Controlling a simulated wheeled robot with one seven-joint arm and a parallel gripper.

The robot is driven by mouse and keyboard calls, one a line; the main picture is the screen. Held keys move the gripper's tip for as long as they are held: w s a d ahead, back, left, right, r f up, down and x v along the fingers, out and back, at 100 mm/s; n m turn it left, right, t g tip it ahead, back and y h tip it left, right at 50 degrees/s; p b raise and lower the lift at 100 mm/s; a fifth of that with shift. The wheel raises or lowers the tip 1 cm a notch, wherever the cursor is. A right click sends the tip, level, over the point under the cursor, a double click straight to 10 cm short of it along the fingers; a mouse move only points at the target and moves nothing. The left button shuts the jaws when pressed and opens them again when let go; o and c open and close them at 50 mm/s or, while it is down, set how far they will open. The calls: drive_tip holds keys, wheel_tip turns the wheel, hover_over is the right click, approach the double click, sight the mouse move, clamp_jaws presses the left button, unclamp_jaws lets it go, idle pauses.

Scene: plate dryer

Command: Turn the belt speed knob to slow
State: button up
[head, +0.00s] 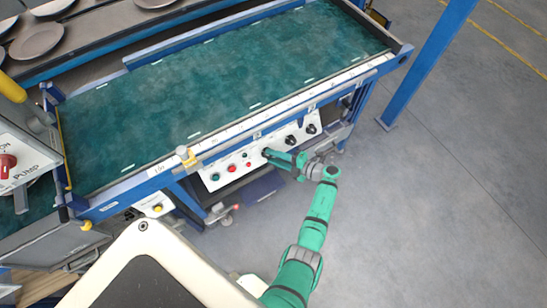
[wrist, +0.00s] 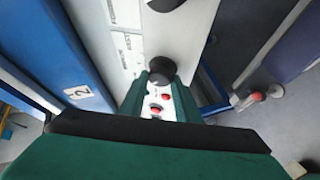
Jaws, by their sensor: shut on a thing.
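A white control panel (head: 222,178) hangs below the near edge of the green belt and carries buttons and several black knobs. My green gripper (head: 270,154) reaches it from the right and is shut on a black knob (wrist: 161,69), left of the other two black knobs (head: 291,140) in the head view. In the wrist view the two green fingertips (wrist: 160,82) sit at either side of this round knob, hiding part of it. Another knob (wrist: 165,4) shows at the top edge. The panel lettering is too small to read, so I cannot tell the knob's setting.
Red buttons (wrist: 155,108) lie close to the fingers. The green belt (head: 230,85) with its blue frame is above the panel. A blue post (head: 428,65) stands at right. Grey floor (head: 440,200) to the right is clear.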

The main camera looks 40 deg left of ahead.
idle(0.5)
drive_tip(key=o, duration=0.7)
drive_tip(key=shift+o, duration=0.2)
drive_tip(key=v, duration=1)
drive_tip(key=shift+d, duration=0.3)
drive_tip(key=shift+r, duration=0.15)
